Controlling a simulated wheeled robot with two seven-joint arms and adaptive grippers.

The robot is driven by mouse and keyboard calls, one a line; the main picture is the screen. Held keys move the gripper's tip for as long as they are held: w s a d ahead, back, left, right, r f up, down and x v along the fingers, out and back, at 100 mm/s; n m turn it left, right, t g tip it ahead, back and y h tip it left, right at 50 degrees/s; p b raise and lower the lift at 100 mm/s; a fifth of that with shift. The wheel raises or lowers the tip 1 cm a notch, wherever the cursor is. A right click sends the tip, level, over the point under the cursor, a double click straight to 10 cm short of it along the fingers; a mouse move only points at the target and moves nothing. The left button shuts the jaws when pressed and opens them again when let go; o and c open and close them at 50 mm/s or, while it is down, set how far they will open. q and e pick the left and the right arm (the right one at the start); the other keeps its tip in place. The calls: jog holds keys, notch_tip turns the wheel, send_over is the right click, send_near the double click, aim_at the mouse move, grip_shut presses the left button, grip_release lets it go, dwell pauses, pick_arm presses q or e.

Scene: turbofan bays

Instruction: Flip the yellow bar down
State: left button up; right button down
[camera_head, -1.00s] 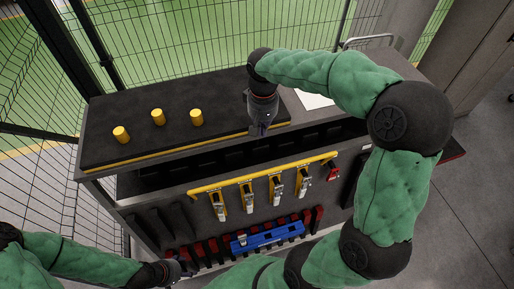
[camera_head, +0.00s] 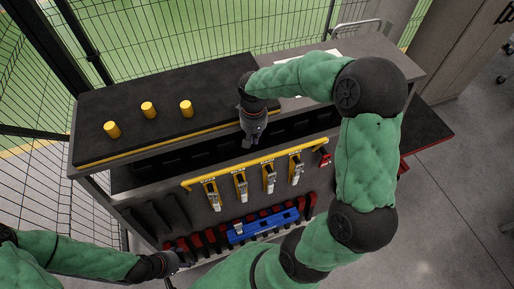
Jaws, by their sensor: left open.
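The yellow bar (camera_head: 222,174) runs slantwise across the upper front of the workbench, above a row of hanging yellow and white tools (camera_head: 240,184). It stands raised along the tops of these tools. My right gripper (camera_head: 247,143) points down just behind the middle of the bar, close to it. Whether it touches the bar is not clear, and its fingers are too small and dark to tell open from shut. My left gripper (camera_head: 180,263) is open and empty low on the left, near the lower front of the bench, away from the bar.
A black mat (camera_head: 165,98) with three yellow cylinders (camera_head: 148,109) covers the left of the bench top. A blue tool (camera_head: 262,225) lies over a row of red and black holders below. A wire fence stands behind and left. Grey floor is clear at right.

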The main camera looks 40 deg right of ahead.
jog(key=s+f, duration=0.1)
jog(key=s+a+f, duration=0.1)
jog(key=f, duration=0.1)
jog(key=shift+s+p, duration=0.3)
jog(key=shift+s, duration=0.05)
